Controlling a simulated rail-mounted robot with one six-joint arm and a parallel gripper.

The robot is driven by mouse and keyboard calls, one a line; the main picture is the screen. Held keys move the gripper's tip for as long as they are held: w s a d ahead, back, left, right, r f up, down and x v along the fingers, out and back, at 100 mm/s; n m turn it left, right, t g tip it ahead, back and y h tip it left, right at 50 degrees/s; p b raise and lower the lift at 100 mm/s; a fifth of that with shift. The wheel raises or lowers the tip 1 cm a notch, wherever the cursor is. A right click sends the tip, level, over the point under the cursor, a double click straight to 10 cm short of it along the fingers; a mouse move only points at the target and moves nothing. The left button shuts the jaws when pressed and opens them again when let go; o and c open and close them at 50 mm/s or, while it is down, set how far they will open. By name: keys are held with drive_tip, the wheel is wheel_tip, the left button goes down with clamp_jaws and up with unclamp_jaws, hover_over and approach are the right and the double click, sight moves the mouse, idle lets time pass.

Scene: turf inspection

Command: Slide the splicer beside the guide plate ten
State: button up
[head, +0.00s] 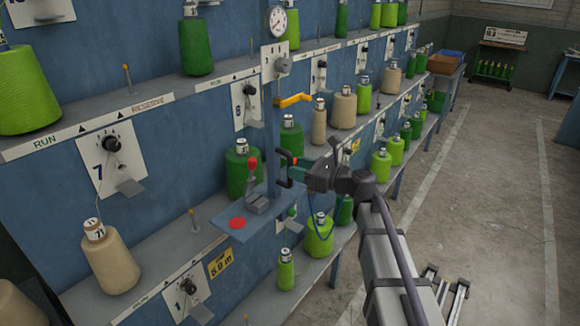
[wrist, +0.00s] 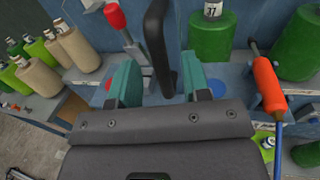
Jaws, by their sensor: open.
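The splicer (head: 257,198) appears to be the grey unit with a red-knobbed lever on a blue tray fixed to an upright blue post (head: 272,130). A black bow handle (head: 284,168) sticks out from the post's right side. My gripper (head: 296,172) is at this handle. In the wrist view my gripper (wrist: 158,75) has its teal fingers apart, with the black handle (wrist: 158,40) between them and gaps showing. The red lever (wrist: 116,18) shows left of it. Guide plate 7 (head: 105,160) is left of the splicer, and plate 8 (head: 246,103) is behind it. I cannot read a plate marked ten.
Yarn cones, green and beige (head: 108,258), stand on the shelves along the blue rack. A yellow crank (head: 294,100) juts from the post. An orange tool on a blue hose (wrist: 268,85) hangs right of my gripper in the wrist view.

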sight(290, 182)
drive_tip(key=shift+x, duration=1.55)
drive_tip(key=shift+c, duration=0.4)
clamp_jaws()
